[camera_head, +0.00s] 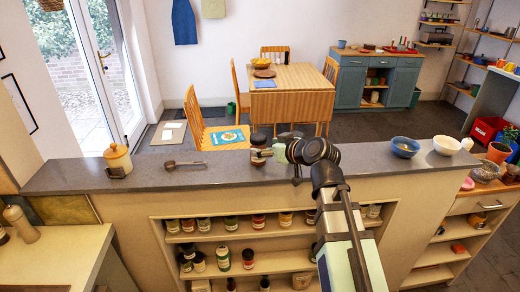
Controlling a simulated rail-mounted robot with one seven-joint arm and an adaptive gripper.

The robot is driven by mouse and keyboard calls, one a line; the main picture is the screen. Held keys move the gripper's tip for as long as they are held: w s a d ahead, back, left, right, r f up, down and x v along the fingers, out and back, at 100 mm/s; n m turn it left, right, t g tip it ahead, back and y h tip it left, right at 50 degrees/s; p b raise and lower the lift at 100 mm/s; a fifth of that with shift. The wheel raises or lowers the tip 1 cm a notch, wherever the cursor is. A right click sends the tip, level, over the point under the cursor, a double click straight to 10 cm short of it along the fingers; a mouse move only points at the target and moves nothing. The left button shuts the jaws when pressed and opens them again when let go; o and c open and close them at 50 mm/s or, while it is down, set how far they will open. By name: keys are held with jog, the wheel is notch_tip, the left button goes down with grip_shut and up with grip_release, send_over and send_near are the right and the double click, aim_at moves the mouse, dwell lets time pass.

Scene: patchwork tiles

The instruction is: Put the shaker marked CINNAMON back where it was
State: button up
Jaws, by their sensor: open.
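A small jar with a dark lid (258,140) stands on the grey counter top, near the middle. Its label is too small to read, so I cannot tell whether it is the CINNAMON shaker. My gripper (267,152) reaches in from the right at the jar's height, with its fingers open beside or around the jar. I cannot tell whether they touch it. Below, several jars stand on the upper spice shelf (235,233) and the lower shelf (265,263) in the counter's front. Their labels are unreadable too. My arm hides the right part of both shelves.
On the counter top, a yellow-orange canister (118,158) and a dark scoop (185,164) are at left. A blue bowl (405,147) and a white mortar (446,145) are at right. The counter between scoop and jar is clear. A wooden table (292,95) stands behind.

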jog(key=b+v, duration=0.1)
jog(key=v, duration=0.6)
jog(key=shift+s+r, duration=0.2)
jog(key=shift+s, duration=0.05)
jog(key=shift+d, duration=0.1)
